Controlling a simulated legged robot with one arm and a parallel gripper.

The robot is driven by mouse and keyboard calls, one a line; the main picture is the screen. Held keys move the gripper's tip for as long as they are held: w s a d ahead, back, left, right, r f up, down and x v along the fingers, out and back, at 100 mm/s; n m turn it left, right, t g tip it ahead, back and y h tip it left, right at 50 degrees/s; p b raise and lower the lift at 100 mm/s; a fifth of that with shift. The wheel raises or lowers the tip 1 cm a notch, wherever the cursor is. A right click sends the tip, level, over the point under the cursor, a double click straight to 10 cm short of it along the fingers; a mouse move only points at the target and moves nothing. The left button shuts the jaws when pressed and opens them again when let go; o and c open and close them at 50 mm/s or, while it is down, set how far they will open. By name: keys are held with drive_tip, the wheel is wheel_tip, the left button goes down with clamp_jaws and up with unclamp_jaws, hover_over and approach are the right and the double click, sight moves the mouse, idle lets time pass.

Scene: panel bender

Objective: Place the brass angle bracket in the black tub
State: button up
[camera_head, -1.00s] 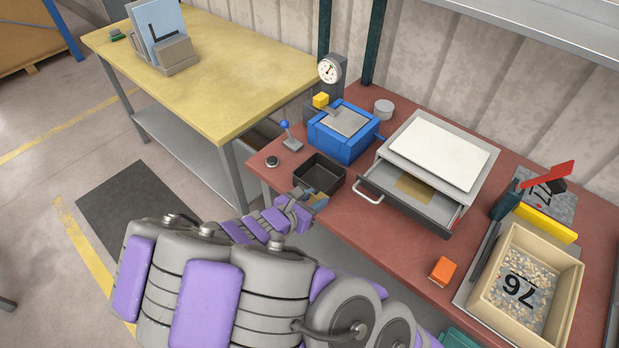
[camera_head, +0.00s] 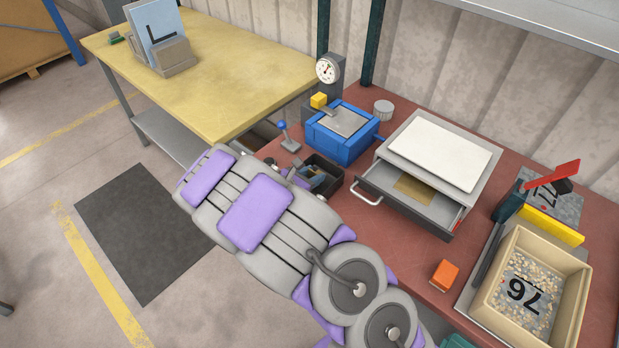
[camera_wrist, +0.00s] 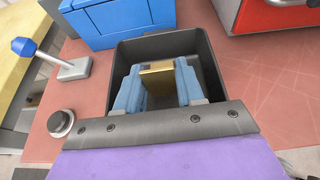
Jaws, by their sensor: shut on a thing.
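The brass angle bracket (camera_wrist: 157,81) is between the two blue-grey fingers of my gripper (camera_wrist: 157,88) in the wrist view. My gripper is shut on it. The black tub (camera_wrist: 205,58) stands on the red-brown bench, and the fingers and bracket are over or inside its opening. I cannot tell whether the bracket touches the tub floor. In the head view the tub (camera_head: 335,188) is partly hidden by my arm, with my gripper (camera_head: 311,178) at its opening.
A blue vise-like block (camera_head: 342,133) stands just behind the tub. A blue-knobbed lever (camera_wrist: 50,58) and a round button (camera_wrist: 61,123) are to its left. An open drawer (camera_head: 411,200) lies to the right. An orange block (camera_head: 445,274) and a pebble-filled bin (camera_head: 486,308) are farther right.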

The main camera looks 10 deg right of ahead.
drive_tip(key=shift+d+f, duration=0.1)
drive_tip(key=shift+d, duration=0.35)
drive_tip(key=shift+s+a+f, duration=0.1)
drive_tip(key=shift+a+f, duration=0.3)
drive_tip(key=shift+a, duration=0.4)
drive_tip(key=shift+d+f, duration=0.2)
drive_tip(key=shift+d, duration=0.05)
drive_tip(key=o, duration=0.8)
drive_tip(key=shift+s+d, duration=0.1)
drive_tip(key=shift+d, duration=0.1)
drive_tip(key=shift+c, duration=0.2)
drive_tip(key=shift+o, duration=1.4)
drive_tip(key=shift+s+f, duration=0.1)
drive_tip(key=shift+s, duration=0.05)
